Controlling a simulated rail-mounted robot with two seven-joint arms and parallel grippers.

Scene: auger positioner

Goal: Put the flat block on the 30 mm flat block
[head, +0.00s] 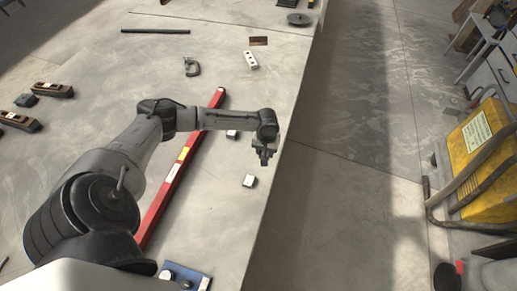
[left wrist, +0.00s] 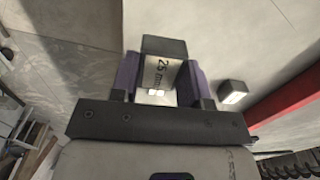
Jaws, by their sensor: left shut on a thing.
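My left gripper (head: 264,156) is over the table near its right edge. In the head view the held block is too small to make out clearly. One small pale-topped block (head: 249,181) lies on the table, nearer me than the gripper. Another (head: 232,134) lies beside the red bar, partly hidden by my arm. One loose block (left wrist: 233,93) shows right of the gripper in the left wrist view. No 30 mm marking is readable.
A long red level (head: 183,160) lies across the table left of the gripper. A clamp (head: 191,67), a white block with holes (head: 250,60) and a dark rod (head: 155,31) lie farther back. The table's right edge drops to the floor.

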